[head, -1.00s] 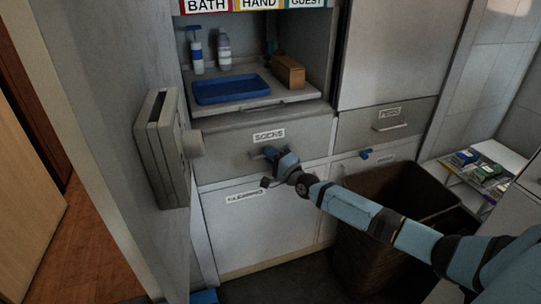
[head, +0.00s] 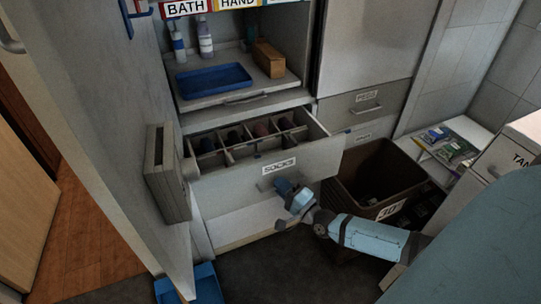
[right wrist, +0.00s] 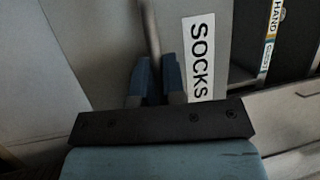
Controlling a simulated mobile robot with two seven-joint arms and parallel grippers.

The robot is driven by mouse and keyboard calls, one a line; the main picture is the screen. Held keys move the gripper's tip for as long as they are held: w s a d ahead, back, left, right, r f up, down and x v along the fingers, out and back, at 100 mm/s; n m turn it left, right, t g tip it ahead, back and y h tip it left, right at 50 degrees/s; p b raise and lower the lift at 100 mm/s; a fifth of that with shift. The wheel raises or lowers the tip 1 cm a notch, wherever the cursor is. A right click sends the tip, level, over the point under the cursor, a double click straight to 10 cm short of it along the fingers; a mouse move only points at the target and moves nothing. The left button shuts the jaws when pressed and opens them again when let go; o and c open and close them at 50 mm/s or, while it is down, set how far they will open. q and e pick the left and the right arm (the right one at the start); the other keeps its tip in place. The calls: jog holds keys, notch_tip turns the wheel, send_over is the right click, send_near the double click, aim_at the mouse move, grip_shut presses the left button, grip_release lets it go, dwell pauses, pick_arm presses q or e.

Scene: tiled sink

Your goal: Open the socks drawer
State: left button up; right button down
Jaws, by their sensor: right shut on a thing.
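The socks drawer (head: 212,186) is pulled well out of the cabinet in the head view. Its white SOCKS label also shows in the right wrist view (right wrist: 199,60). Inside it are dividers with several dark and reddish rolled items (head: 236,137). My right gripper (head: 281,187) is at the drawer front, just below the label, shut on the drawer handle (head: 264,184). In the right wrist view its two blue fingers (right wrist: 158,75) are close around the thin handle bar (right wrist: 152,30). My left gripper is not in view.
A brown bin (head: 377,182) stands right of the open drawer. A blue tray (head: 213,80), bottles (head: 205,38) and a wooden box (head: 269,58) sit on the shelf above. A grey box (head: 166,175) juts from the left wall. A blue container (head: 206,285) lies on the floor.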

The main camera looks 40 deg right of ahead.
pick_arm(q)
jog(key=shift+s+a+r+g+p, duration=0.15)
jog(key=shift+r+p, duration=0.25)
jog(key=shift+p, duration=0.75)
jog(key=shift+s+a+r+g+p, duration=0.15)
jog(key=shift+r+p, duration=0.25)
jog(key=shift+p, duration=0.75)
pick_arm(e)
jog(key=s+a, duration=0.3)
jog(key=s, duration=1.2)
jog(key=shift+a, duration=0.35)
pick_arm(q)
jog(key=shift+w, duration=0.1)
pick_arm(e)
jog(key=c, duration=1.5)
grip_release()
jog(key=v, duration=1.4)
